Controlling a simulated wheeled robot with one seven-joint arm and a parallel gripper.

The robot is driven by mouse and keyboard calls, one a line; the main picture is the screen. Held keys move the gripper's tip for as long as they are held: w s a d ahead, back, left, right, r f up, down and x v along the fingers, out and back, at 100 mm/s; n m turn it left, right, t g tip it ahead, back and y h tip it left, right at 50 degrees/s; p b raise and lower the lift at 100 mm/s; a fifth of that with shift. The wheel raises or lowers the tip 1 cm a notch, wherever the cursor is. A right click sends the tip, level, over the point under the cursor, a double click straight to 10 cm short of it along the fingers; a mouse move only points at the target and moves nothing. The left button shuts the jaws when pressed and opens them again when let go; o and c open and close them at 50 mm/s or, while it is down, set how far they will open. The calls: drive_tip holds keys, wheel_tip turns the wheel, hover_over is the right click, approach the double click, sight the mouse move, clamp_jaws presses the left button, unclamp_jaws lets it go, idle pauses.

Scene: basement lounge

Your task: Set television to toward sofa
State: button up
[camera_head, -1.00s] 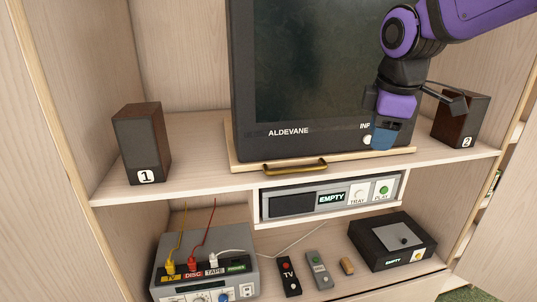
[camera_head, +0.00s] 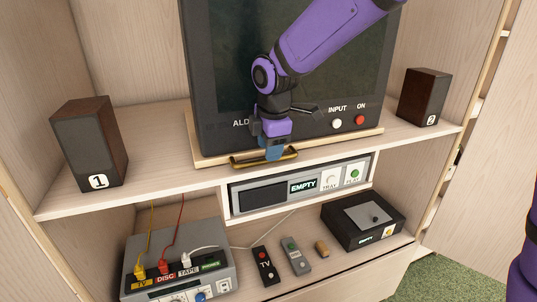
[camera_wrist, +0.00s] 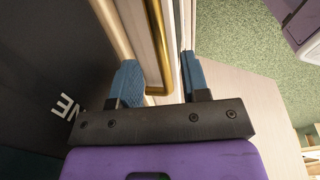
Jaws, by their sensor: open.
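The television (camera_head: 215,70) is a large dark set with a blank screen, standing on a light wooden swivel board (camera_head: 205,160) on the cabinet shelf. Its screen faces out of the cabinet. A brass handle (camera_head: 247,163) is fixed to the board's front edge. My gripper (camera_head: 273,153) is at the handle, in front of the television's lower middle. In the wrist view, my gripper (camera_wrist: 160,82) is open, with the brass handle (camera_wrist: 157,50) running between its two blue fingers. I cannot tell whether a finger touches it. The sofa is not in view.
Speaker 1 (camera_head: 90,145) stands left on the shelf and speaker 2 (camera_head: 423,97) right. Below are a disc player (camera_head: 265,197), a switch box (camera_head: 215,262) with plugged cables, two remotes (camera_head: 264,266) and a black box (camera_head: 363,222). Green carpet (camera_head: 445,270) shows lower right.

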drive_tip(key=shift+w+f, duration=0.25)
drive_tip(key=shift+f, duration=1.05)
clamp_jaws()
drive_tip(key=shift+w+d+n+y, duration=0.15)
drive_tip(key=shift+d+n, duration=0.5)
drive_tip(key=shift+d, duration=1)
drive_tip(key=shift+d+n+y, duration=0.1)
drive_tip(key=shift+d+n, duration=0.6)
drive_tip(key=shift+d, duration=1)
drive_tip(key=shift+w+d+n+y, duration=0.15)
drive_tip(key=shift+d+n, duration=0.5)
drive_tip(key=shift+d, duration=1)
drive_tip(key=shift+s, duration=0.1)
unclamp_jaws()
drive_tip(key=shift+d, duration=0.15)
